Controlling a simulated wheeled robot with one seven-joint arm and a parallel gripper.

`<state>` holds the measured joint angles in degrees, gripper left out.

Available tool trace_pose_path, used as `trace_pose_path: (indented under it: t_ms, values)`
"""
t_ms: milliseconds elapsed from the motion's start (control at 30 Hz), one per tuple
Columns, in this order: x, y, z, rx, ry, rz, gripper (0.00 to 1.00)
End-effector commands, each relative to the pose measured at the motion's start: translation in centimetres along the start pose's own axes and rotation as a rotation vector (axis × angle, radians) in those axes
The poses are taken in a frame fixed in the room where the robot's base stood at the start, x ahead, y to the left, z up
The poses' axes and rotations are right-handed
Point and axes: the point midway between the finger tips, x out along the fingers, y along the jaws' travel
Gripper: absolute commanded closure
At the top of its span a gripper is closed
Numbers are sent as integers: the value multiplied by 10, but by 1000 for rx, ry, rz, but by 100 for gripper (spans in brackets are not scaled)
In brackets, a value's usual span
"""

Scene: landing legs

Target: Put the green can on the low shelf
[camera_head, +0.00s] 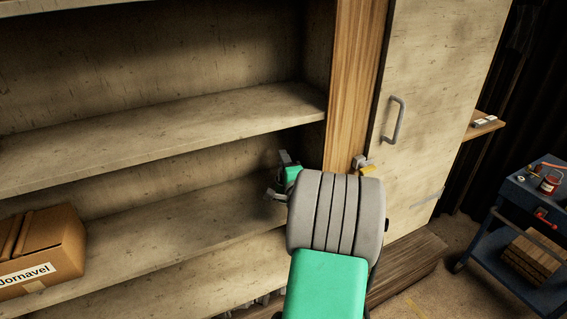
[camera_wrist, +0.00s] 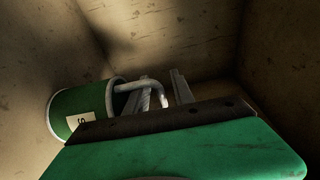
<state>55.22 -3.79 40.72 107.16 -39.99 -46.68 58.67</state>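The green can (camera_wrist: 72,112) shows at the left of the wrist view, with a pale rim, a white label and a grey curved handle (camera_wrist: 147,83). My gripper (camera_wrist: 164,94) is just right of the can. Its two fingers stand apart, and the handle's end reaches toward the gap between them. Contact with the handle cannot be made out. In the head view my gripper (camera_head: 276,180) is at the right end of the shelving, over the low shelf (camera_head: 185,235). I cannot pick out the can there; my arm may hide it.
A cardboard box (camera_head: 42,252) sits on the low shelf at left. A higher shelf (camera_head: 170,130) runs above my gripper. A wooden post (camera_head: 352,85) and a cabinet door (camera_head: 440,100) are close at right. A blue cart (camera_head: 530,225) stands far right. The low shelf's middle is clear.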

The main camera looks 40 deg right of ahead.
Motion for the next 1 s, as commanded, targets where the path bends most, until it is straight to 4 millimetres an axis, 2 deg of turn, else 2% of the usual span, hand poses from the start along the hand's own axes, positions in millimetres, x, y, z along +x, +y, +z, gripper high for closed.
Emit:
trace_pose_path:
  t_ms: [367,467,700,800,1000]
  values:
    - [-3,-3,0,0,1,0,66]
    - [-21,-1,-2,-1,4,-1,66]
    - [-84,0,-3,-1,7,-2,66]
    - [-104,-1,-2,-1,6,-2,66]
    - [-120,-3,0,-1,0,-1,66]
